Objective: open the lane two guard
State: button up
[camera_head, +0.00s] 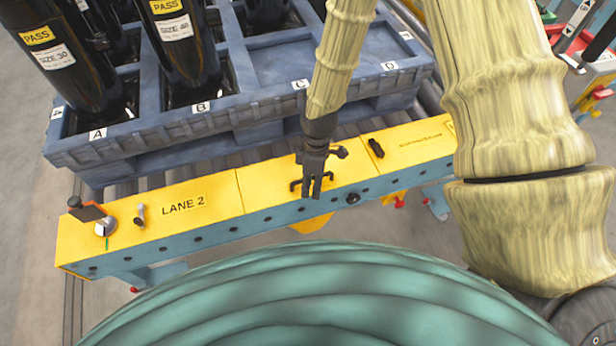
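The lane two guard is a long yellow cover (200,195) marked "LANE 2" on a blue-grey rail. A black bar handle (295,184) stands on its middle section. My gripper (311,195) points down at this handle, with its dark fingers in front of the middle of the bar and hiding part of it. Whether the fingers touch or grip the bar cannot be told. At the left end are a dark lever with an orange knob (88,210), a white-and-black rotary knob (104,228) and a small latch-like lever (139,214).
A black fitting (376,148) sits on the guard right of my gripper. My arm covers the right side. Grey floor (30,200) is clear at left.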

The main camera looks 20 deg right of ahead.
jog(key=w+r+n+h+b, duration=0.1)
jog(key=w+r+n, duration=0.4)
jog(key=w+r, duration=0.25)
jog(key=f, duration=0.3)
jog(key=s+f, duration=0.1)
jog(key=f, duration=0.6)
jog(key=shift+s+d+f, duration=0.2)
jog(key=shift+s+d, duration=0.2)
jog(key=shift+c, duration=0.3)
grip_shut()
